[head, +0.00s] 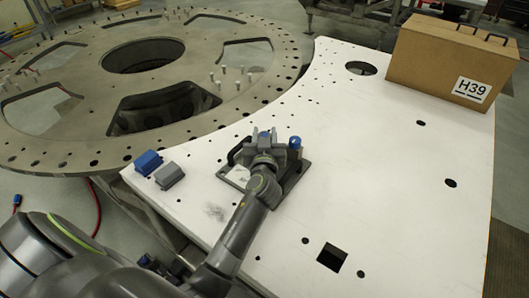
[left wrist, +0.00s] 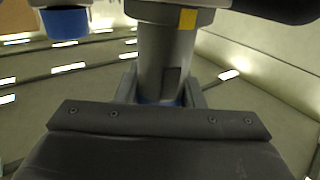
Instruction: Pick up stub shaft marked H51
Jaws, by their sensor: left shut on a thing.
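My left gripper (head: 264,138) is over a dark base plate (head: 296,174) on the white table. In the left wrist view its jaws (left wrist: 160,95) are shut on a grey cylindrical shaft (left wrist: 166,62) with a yellow mark near its top. In the head view the gripper mostly hides this shaft. No H51 mark is readable. A blue-topped post (head: 295,147) stands just right of the gripper; a blue part (left wrist: 65,22) shows at upper left in the left wrist view. My right gripper is not in view.
A blue block (head: 148,162) and a grey block (head: 169,175) lie left of the base plate. A cardboard box (head: 440,60) marked H39 stands at the back right. A large metal ring plate (head: 225,105) is at the left. The white table (head: 390,210) is clear at right, with holes.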

